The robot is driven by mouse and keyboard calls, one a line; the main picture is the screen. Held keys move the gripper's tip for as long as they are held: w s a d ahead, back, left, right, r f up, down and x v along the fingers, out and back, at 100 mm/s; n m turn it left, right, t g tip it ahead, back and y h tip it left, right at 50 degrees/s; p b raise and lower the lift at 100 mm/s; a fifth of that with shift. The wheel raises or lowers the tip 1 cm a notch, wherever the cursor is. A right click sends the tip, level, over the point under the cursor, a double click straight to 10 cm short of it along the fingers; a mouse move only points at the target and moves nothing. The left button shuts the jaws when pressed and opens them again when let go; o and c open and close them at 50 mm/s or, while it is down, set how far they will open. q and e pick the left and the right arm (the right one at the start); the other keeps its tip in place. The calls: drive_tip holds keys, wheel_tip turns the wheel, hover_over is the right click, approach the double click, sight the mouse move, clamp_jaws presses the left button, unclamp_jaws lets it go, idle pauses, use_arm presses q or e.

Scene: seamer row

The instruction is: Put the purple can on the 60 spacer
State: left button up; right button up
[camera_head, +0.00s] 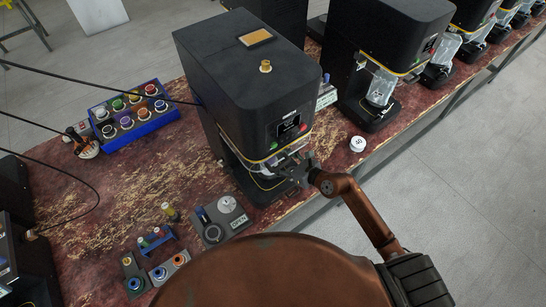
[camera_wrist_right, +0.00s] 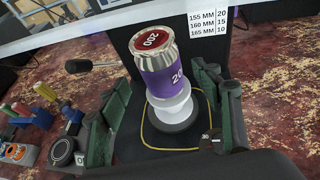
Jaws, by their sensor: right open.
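The purple can (camera_wrist_right: 172,82), marked 20, with a silver rim and a red lid reading 200, stands in the right wrist view. It rests on a white stepped support (camera_wrist_right: 172,108) above a dark round base inside the black seamer (camera_head: 245,85). I cannot read a number on that support. A white disc (camera_head: 357,143) with a dark mark lies on the bench right of this seamer; its mark is too small to read surely. My right gripper (camera_head: 299,168) is at the seamer's front opening, its green-padded fingers open on either side of the can. My left gripper is not in view.
A blue rack (camera_head: 134,124) of coloured-ring items stands at the back left. A grey switch panel (camera_head: 222,220) with an OPEN label and small coloured fixtures (camera_head: 157,238) sit near the front. More seamers (camera_head: 386,45) line the bench to the right. The bench's left middle is clear.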

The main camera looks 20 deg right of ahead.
drive_tip(key=v, duration=0.8)
drive_tip(key=shift+s+d, duration=0.25)
drive_tip(key=shift+s, duration=0.05)
drive_tip(key=shift+r, duration=0.15)
drive_tip(key=shift+c, duration=0.4)
idle(1.4)
